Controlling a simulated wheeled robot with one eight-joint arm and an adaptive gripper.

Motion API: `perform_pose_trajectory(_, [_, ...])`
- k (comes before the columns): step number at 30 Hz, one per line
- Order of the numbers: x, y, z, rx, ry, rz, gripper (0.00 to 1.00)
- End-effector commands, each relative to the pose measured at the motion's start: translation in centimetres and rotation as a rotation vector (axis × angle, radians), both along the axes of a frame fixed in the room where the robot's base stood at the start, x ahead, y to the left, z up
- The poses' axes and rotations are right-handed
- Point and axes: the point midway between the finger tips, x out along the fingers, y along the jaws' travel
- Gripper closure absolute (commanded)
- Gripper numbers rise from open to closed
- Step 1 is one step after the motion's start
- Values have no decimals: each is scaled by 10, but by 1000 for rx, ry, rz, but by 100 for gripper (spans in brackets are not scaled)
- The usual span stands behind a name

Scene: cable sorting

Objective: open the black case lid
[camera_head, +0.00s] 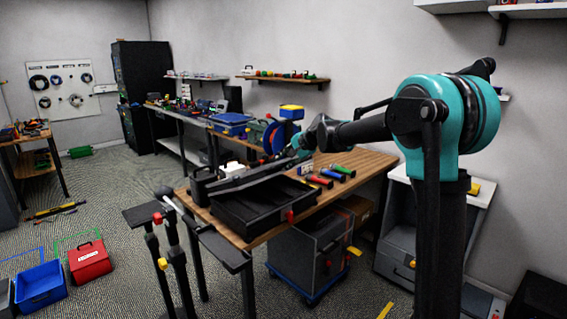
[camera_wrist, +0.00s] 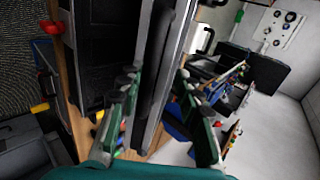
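The black case (camera_head: 262,217) sits on the wooden workbench, with a red latch (camera_head: 290,216) on its front. Its lid (camera_head: 248,180) is raised at a slant, so the case stands partly open and its dark inside shows. In the wrist view the case body (camera_wrist: 92,55) is at the left and the lid (camera_wrist: 155,75) runs up the middle. My gripper (camera_wrist: 154,80) has its teal fingers apart, one on each side of the lid. I cannot tell whether the fingers touch it. In the head view my gripper (camera_head: 298,148) is at the lid's right end.
Several screwdrivers with coloured handles (camera_head: 330,176) lie right of the case on the workbench (camera_head: 373,163). A small black-handled box (camera_head: 199,187) stands left of it. A blue bin (camera_head: 40,285) and a red case (camera_head: 90,262) are on the floor at left.

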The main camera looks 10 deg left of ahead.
Motion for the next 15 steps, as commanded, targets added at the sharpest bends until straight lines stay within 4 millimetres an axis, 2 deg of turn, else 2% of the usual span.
perform_pose_trajectory(15, [-16, -21, 21, 0, 0, 0, 66])
